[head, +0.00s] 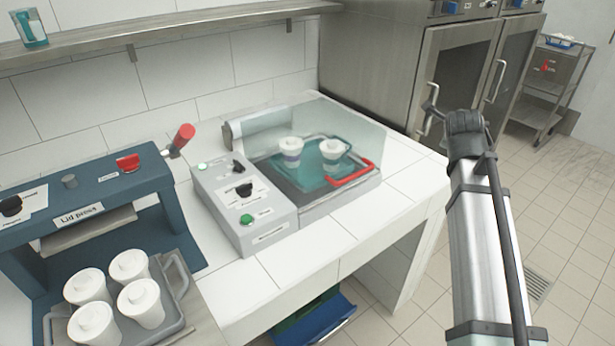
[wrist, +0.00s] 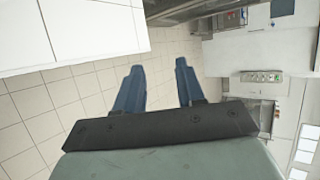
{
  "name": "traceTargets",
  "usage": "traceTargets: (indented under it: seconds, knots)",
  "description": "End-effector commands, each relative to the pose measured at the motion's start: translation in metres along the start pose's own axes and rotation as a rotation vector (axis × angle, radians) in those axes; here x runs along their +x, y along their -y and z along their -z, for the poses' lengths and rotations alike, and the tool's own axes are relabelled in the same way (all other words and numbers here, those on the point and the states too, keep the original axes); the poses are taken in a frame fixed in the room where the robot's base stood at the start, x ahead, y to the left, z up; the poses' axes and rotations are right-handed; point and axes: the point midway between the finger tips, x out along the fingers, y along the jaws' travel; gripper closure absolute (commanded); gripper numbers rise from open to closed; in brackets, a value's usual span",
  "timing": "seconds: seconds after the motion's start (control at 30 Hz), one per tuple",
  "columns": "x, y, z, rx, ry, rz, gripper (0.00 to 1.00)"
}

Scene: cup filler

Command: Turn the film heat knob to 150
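The film machine (head: 243,225) stands on the white counter. Its grey panel has two black knobs, one in the middle (head: 244,190) and a smaller one (head: 238,167) behind it. The labels are too small to read, so I cannot tell which is the film heat knob or its setting. My gripper (wrist: 158,78) is open and empty in the wrist view, its two blue fingers apart over bare floor. In the head view my arm rises at the right, well apart from the panel. No knob shows clearly in the wrist view.
Two lidded cups (head: 291,152) sit on the machine's tray under a clear cover, beside a red handle (head: 352,174). The panel carries a green button (head: 247,219). A blue lid press (head: 110,187) and several cups (head: 130,266) stand left. Steel cabinets (head: 455,75) stand behind my arm.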

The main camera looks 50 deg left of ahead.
Motion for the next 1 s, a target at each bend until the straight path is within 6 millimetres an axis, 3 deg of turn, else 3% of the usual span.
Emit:
traceTargets:
  seconds: [0.03,0.1,0.27,0.5,0.8,0.9,1.0]
  knots:
    - [-0.005,-0.003,-0.033,-0.006,0.036,-0.018,0.62]
    - [-0.013,-0.013,-0.070,-0.020,0.075,-0.051,0.62]
    - [-0.033,-0.045,-0.153,-0.075,0.165,-0.140,0.62]
    - [-0.076,-0.103,-0.267,-0.187,0.295,-0.282,0.62]
    - [-0.142,-0.177,-0.378,-0.426,0.410,-0.484,0.62]
    - [-0.166,-0.201,-0.406,-0.576,0.428,-0.582,0.62]
    - [-0.185,-0.217,-0.420,-0.735,0.433,-0.681,0.62]
